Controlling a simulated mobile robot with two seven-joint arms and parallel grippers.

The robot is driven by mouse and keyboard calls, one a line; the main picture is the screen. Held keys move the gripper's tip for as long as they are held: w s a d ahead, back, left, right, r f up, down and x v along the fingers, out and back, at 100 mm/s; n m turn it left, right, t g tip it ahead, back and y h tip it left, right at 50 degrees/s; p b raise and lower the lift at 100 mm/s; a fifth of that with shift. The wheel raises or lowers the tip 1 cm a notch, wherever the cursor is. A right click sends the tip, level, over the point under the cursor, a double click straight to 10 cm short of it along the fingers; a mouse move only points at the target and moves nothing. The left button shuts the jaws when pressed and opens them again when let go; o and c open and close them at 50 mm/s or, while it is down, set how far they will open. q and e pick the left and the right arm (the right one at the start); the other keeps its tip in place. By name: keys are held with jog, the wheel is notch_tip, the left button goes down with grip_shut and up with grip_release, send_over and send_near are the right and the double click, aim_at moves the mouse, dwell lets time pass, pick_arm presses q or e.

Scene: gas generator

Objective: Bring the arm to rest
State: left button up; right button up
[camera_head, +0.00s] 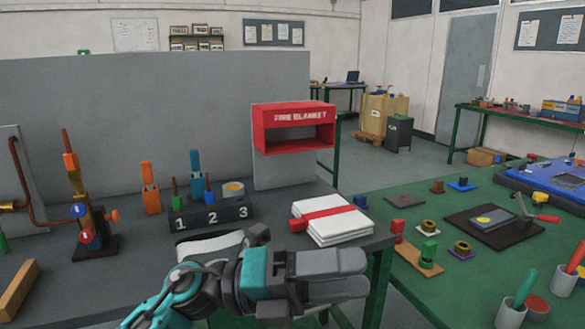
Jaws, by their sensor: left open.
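My left arm comes in from the lower left. Its gripper (345,274) points right, open, with nothing seen between the fingers. It hangs over the front right corner of the grey bench (110,285), in front of the folded white fire blanket with a red band (330,221). The blanket lies flat on the bench, apart from the gripper. My right gripper is not in view.
A red fire blanket box (292,128) with an empty opening stands behind. A numbered block (212,215) holds tools. A gas apparatus (88,215) stands at left. A green table (420,280) with several small parts is at right.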

pick_arm(q)
jog(key=w+a+f+n+t+y+p, duration=0.1)
jog(key=w+a+f+n+t+y, duration=0.35)
jog(key=n+t, duration=0.75)
jog(key=w+a+f+n+t+y+p, duration=0.2)
jog(key=a+f+n+t+y, duration=0.45)
jog(key=n, duration=0.85)
jog(key=s+a+f+n+g+y, duration=0.1)
jog(key=s+a+f+n+y, duration=0.1)
jog(key=s+a+f+n, duration=0.2)
jog(key=s+a+f+n+g+y+p, duration=0.1)
jog(key=s+a+f+n+g+y, duration=0.1)
jog(key=f, duration=0.8)
jog(key=s+a+f+n+g+y+p, duration=0.1)
jog(key=s+a+f+n+g+y, duration=0.1)
jog(key=s+a+f+n, duration=0.4)
jog(key=shift+s+a+f+y, duration=0.2)
jog(key=shift+s+f+y, duration=0.45)
jog(key=shift+s, duration=0.55)
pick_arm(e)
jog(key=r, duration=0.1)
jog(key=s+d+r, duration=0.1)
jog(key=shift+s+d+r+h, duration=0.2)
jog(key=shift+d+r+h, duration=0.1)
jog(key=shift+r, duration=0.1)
